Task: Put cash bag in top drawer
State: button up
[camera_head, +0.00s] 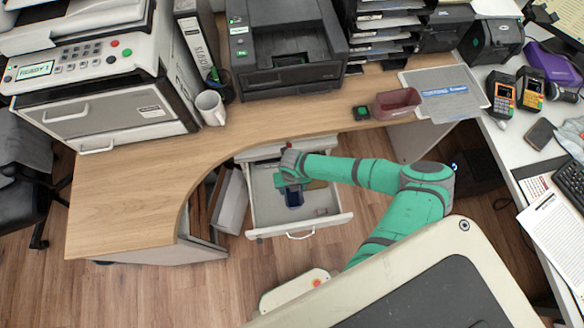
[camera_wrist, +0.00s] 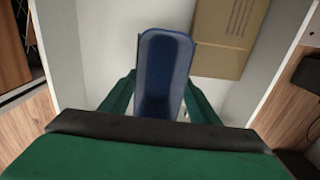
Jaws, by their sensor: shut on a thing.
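The cash bag appears to be the dark blue, long, round-ended item (camera_wrist: 166,62) between my gripper's fingers in the wrist view; it also shows in the head view (camera_head: 294,199). My gripper (camera_wrist: 160,82) is shut on it, with one green finger along each side. In the head view my gripper (camera_head: 291,182) points down over the open white drawer (camera_head: 265,212) under the desk. The blue item is over or inside the drawer; I cannot tell whether it touches the floor of it. My wrist hides its near end.
A brown cardboard piece (camera_wrist: 226,42) lies in the drawer beside the blue item. The wooden desk (camera_head: 150,165) curves round the drawer. A dark red tray (camera_head: 396,103) and a grey-and-blue packet (camera_head: 449,104) lie on the desk. Bare drawer floor shows around the blue item.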

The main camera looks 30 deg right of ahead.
aim_at(293, 194)
jog(key=shift+s+d+f, duration=0.1)
jog(key=shift+s+f, duration=0.05)
jog(key=shift+f, duration=0.2)
jog(key=o, duration=1.1)
jog(key=shift+f, duration=0.15)
jog(key=shift+r, duration=6.2)
